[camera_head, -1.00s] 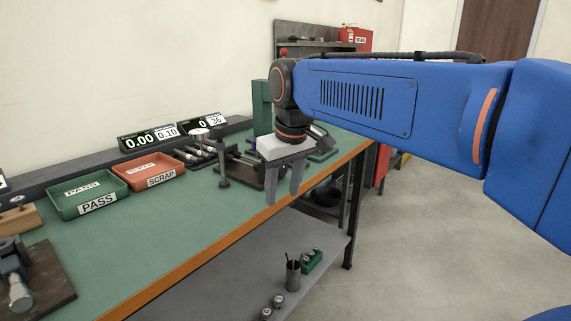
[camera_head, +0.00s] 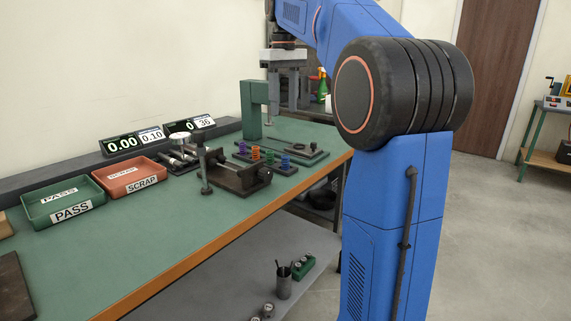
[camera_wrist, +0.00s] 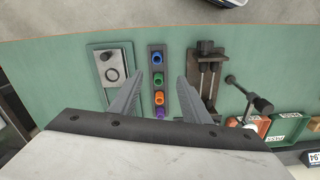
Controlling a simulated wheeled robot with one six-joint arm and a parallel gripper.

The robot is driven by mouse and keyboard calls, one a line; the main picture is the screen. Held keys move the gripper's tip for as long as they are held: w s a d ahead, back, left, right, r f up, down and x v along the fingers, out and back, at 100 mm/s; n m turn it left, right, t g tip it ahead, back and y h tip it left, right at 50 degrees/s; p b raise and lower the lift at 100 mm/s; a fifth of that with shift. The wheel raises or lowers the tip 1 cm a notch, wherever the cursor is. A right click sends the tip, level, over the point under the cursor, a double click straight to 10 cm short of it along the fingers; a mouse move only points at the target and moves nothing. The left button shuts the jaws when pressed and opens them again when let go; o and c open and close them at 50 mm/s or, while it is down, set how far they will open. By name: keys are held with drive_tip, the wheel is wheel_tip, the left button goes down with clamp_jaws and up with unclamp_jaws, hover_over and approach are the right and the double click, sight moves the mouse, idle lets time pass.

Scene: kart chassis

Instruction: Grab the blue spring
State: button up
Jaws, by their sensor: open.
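The blue spring (camera_head: 285,162) stands upright at the right, near end of a dark strip with a row of springs on the green bench. In the wrist view the blue spring (camera_wrist: 157,57) is at the top of the row, ahead of the fingertips. My gripper (camera_head: 283,103) is open and empty, fingers pointing down, well above the bench and apart from the springs. In the wrist view my gripper (camera_wrist: 161,77) has its fingers on either side of the row as seen from above.
Green (camera_head: 269,158), orange (camera_head: 255,153) and purple (camera_head: 242,147) springs share the strip. A dark vise-like fixture (camera_head: 238,176) stands beside it on the left, a flat plate (camera_head: 300,150) behind. A green upright stand (camera_head: 252,110) rises behind. PASS (camera_head: 66,205) and SCRAP (camera_head: 130,178) trays sit further left.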

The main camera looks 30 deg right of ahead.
approach(285, 156)
drive_tip(key=f, duration=0.5)
drive_tip(key=shift+s+a, duration=0.25)
drive_tip(key=shift+a, duration=0.05)
drive_tip(key=shift+w+d+f, duration=0.15)
drive_tip(key=shift+f, duration=1.2)
drive_tip(key=shift+w+d+f, duration=0.1)
drive_tip(key=shift+d+f, duration=0.05)
drive_tip(key=shift+f, duration=1.15)
clamp_jaws()
